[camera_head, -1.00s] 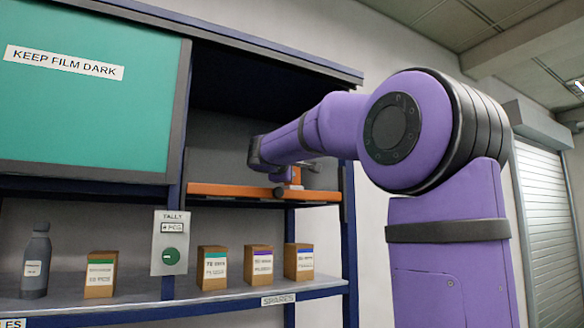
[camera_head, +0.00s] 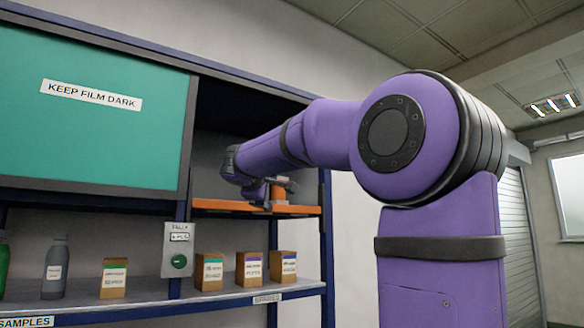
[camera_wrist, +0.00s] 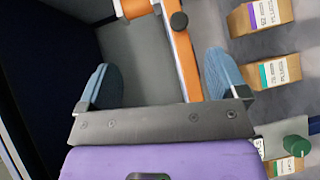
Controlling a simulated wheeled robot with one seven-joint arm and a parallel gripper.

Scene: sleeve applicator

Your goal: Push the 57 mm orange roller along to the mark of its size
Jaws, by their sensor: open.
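An orange piece (camera_wrist: 132,8) with a pale edge shows at the top of the wrist view, cut off by the frame; it may be the roller. In the head view an upright orange piece (camera_head: 279,194) stands above the orange rail (camera_head: 305,210), partly behind my arm. The same rail (camera_wrist: 184,62) crosses the wrist view, with a black knob (camera_wrist: 178,20) on it. My gripper (camera_wrist: 158,68) is open, its two blue fingers wide apart with nothing held between them. No size mark is readable.
The bay is enclosed by a teal panel (camera_head: 80,135) on the left and a dark post (camera_head: 327,245) on the right. Several small boxes and a bottle (camera_head: 55,268) stand on the lower shelf (camera_head: 225,297). A tally box (camera_head: 178,250) hangs between.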

